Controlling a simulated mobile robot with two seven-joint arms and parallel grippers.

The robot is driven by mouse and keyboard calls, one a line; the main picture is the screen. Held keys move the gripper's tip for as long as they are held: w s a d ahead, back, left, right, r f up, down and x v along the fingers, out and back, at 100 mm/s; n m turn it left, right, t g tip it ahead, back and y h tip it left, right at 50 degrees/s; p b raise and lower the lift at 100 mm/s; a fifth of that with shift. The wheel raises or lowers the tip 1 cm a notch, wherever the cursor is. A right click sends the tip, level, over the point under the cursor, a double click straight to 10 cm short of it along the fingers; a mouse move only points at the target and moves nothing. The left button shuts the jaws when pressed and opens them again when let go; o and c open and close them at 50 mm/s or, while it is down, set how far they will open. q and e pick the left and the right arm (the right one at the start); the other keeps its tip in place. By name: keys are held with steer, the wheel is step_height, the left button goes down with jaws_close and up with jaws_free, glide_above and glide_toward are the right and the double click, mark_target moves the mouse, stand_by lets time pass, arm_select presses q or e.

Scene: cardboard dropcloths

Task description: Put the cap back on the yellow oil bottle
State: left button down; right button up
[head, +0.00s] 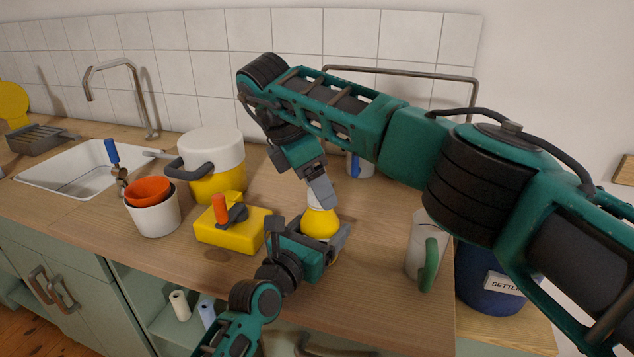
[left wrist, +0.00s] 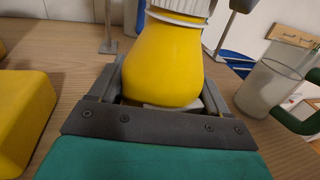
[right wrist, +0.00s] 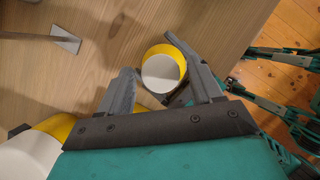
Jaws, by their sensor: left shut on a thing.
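The yellow oil bottle (head: 320,224) stands upright on the counter near its front edge. My left gripper (head: 318,238) is shut on its body, one finger on each side, as the left wrist view shows on the bottle (left wrist: 165,65). A white ribbed cap (left wrist: 182,5) sits at the top of the bottle; its round white top shows from above (right wrist: 162,73). Whether it is fully seated I cannot tell. My right gripper (right wrist: 155,58) is above the bottle, fingers apart around the cap with some gap. In the head view, my right gripper (head: 321,190) partly hides the cap.
Left of the bottle is a yellow block with an orange handle (head: 231,231). A yellow pot with a white lid (head: 213,160) and nested cups (head: 152,208) stand farther left. A jug with a green handle (head: 422,245) stands right. A metal rail (head: 400,72) runs behind.

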steer(key=shift+o, duration=0.6)
steer(key=shift+r, duration=2.25)
steer(key=shift+c, duration=0.3)
